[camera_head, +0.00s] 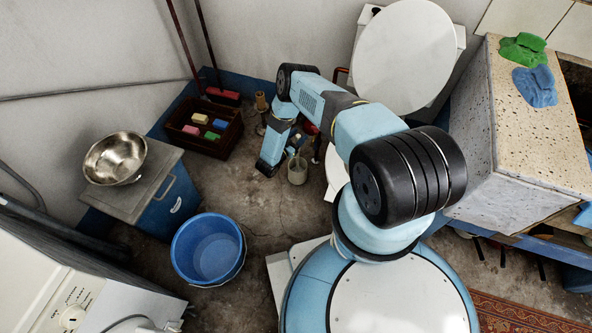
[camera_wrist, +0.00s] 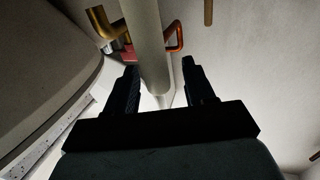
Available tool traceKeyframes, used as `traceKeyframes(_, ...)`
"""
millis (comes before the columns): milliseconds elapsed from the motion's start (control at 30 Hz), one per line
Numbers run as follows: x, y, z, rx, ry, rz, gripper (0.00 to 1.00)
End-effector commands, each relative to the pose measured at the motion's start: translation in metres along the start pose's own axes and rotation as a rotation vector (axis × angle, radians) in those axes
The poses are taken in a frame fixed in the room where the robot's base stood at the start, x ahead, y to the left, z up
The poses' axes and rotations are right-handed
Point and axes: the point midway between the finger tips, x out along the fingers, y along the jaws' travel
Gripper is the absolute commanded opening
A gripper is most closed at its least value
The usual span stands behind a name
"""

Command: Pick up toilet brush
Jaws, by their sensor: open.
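A small grey cup-like holder (camera_head: 297,172) stands on the floor near the toilet, beside my gripper. It looks like the toilet brush holder; I cannot clearly make out a brush in it. My gripper (camera_head: 293,146) is low by the holder's top, partly hidden by my arm. In the wrist view my gripper (camera_wrist: 160,67) is open, its two dark fingers apart. A pale upright pole (camera_wrist: 148,45) shows between and beyond the fingers; I cannot tell whether it is a pipe or the brush handle, nor how far away it is.
The toilet (camera_head: 405,55) stands close behind my arm. A dark red crate (camera_head: 203,143) with coloured blocks is to the left. A blue bucket (camera_head: 208,250) and a steel bowl (camera_head: 115,158) are further left. The stone washtrough (camera_head: 520,120) is at right. Some floor between is clear.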

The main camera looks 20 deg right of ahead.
Motion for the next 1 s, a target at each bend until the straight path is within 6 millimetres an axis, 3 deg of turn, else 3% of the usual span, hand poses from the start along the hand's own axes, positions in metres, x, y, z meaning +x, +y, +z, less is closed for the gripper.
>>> traceKeyframes(233, 0.0013, -0.0002, 0.0001, 0.000, -0.001, -0.001, 0.52)
traceKeyframes(767, 0.0006, -0.0003, 0.0002, 0.000, -0.001, -0.001, 0.01)
traceKeyframes(1000, 0.0005, -0.0005, 0.0002, 0.000, -0.001, -0.002, 0.00)
